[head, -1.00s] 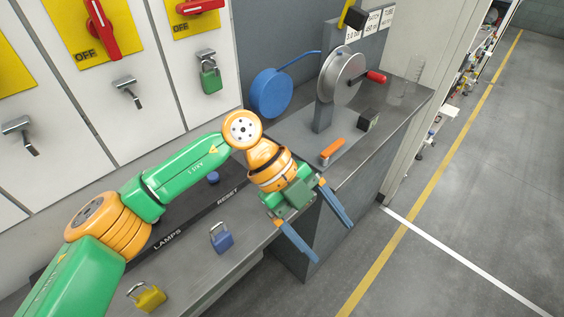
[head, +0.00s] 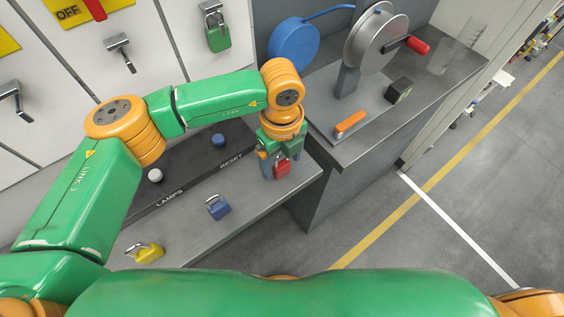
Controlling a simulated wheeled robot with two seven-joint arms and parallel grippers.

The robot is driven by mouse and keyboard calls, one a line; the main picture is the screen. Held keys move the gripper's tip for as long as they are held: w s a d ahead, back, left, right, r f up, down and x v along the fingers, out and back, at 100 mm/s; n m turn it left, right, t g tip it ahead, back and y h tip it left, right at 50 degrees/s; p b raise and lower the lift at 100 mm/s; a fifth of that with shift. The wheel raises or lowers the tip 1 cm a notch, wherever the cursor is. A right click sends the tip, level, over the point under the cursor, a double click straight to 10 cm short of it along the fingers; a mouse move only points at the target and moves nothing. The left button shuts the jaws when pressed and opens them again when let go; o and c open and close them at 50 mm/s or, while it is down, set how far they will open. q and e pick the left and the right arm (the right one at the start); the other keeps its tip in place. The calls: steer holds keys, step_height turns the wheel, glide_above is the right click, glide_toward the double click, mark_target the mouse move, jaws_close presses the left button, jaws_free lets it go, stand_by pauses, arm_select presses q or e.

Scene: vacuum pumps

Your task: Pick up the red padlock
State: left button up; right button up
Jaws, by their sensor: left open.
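The red padlock (head: 282,170) is on the grey bench, near its right end. My left gripper (head: 280,163) points down over it, with its fingers apart. The padlock's red body shows between the fingers; its shackle is hidden behind the gripper. I cannot tell whether the fingers touch it. My right gripper is out of view.
A blue padlock (head: 218,208) and a yellow padlock (head: 146,253) are on the bench to the left. A black panel (head: 190,186) with buttons lies behind them. A green padlock (head: 217,38) hangs on the cabinet. A higher grey worktop (head: 385,128) stands to the right.

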arm_select(q)
steer(key=shift+s, duration=0.1)
steer(key=c, duration=1.1)
jaws_close()
steer(key=shift+r, duration=0.1)
